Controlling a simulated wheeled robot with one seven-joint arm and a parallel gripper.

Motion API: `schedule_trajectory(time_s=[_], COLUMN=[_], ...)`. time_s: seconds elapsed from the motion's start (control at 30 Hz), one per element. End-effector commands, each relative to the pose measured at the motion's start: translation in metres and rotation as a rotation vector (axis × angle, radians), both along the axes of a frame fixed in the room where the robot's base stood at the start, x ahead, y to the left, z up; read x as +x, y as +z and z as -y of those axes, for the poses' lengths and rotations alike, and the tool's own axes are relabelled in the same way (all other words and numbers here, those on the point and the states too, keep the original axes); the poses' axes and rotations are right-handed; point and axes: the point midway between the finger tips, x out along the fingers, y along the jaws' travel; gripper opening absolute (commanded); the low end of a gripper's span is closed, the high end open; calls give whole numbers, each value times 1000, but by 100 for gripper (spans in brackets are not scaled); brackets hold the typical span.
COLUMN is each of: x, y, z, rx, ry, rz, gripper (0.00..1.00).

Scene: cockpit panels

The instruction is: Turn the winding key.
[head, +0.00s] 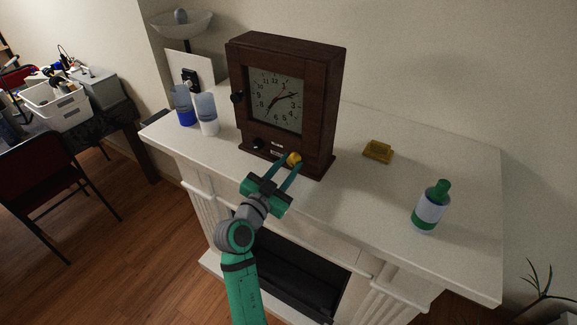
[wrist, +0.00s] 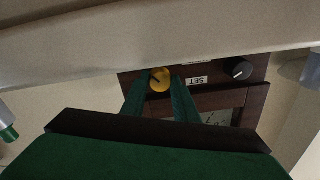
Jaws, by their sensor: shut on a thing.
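A dark brown wooden clock (head: 315,70) with a square white dial stands upright on the white mantel. A round yellow knob, the winding key (head: 295,158), sits low at the right of the clock's front. My gripper (head: 286,166) reaches it from the front, shut on it. In the wrist view the yellow winding key (wrist: 160,80) lies between the two green fingertips (wrist: 160,88), with a dark mark on its face. A black knob (head: 259,143) sits to its left on the clock's base, and also shows in the wrist view (wrist: 241,69) beside a "SET" label.
The mantel's front edge runs below my gripper.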

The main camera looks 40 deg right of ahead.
Motion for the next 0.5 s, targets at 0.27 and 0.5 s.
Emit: schedule_trajectory(time_s=[0.27,0.5], x=[-1,-1], y=[1,1], z=[0,0], rx=[98,184], ry=[-2,-3], rz=[243,455], gripper=[5,5])
